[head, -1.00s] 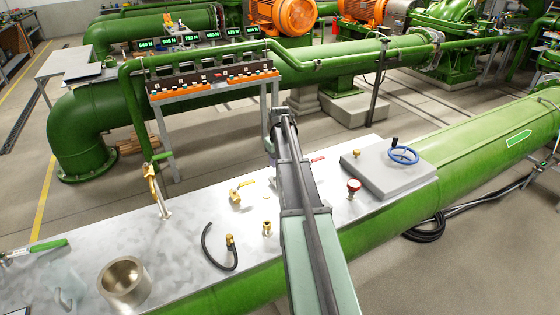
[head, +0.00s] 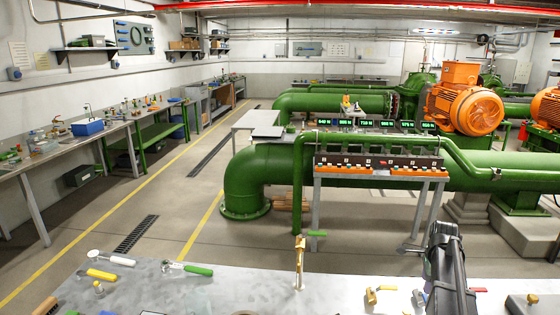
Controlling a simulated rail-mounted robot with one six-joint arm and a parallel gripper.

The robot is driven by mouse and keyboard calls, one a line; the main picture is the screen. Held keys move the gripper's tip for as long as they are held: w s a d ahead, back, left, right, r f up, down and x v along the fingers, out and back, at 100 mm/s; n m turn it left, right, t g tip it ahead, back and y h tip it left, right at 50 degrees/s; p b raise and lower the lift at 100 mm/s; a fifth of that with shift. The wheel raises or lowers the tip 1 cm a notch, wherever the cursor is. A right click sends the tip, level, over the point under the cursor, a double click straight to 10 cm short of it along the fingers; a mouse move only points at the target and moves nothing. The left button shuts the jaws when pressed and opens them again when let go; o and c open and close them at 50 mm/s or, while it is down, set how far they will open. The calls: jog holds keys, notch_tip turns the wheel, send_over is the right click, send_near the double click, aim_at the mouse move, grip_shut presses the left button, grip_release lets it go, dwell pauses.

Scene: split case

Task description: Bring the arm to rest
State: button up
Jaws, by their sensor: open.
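My arm rises from the lower right of the head view, over the grey metal worktop (head: 225,290). Its dark links point away from me, with the upper end in front of the green pipework.
A grey box (head: 530,304) is right of the arm. Open floor lies left.

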jog(key=s+a+n, duration=0.4)
jog(key=a+n, duration=0.3)
jog(key=a, duration=0.4)
jog(key=s+a+f+n, duration=0.1)
jog(key=s+a+n, duration=0.4)
jog(key=a+n, duration=0.3)
jog(key=s+a+n+b, duration=0.1)
jog(key=s+a+n, duration=0.4)
jog(key=a, duration=0.9)
jog(key=n, duration=0.3)
jog(key=shift+s+f, duration=0.15)
jog(key=shift+s, duration=0.05)
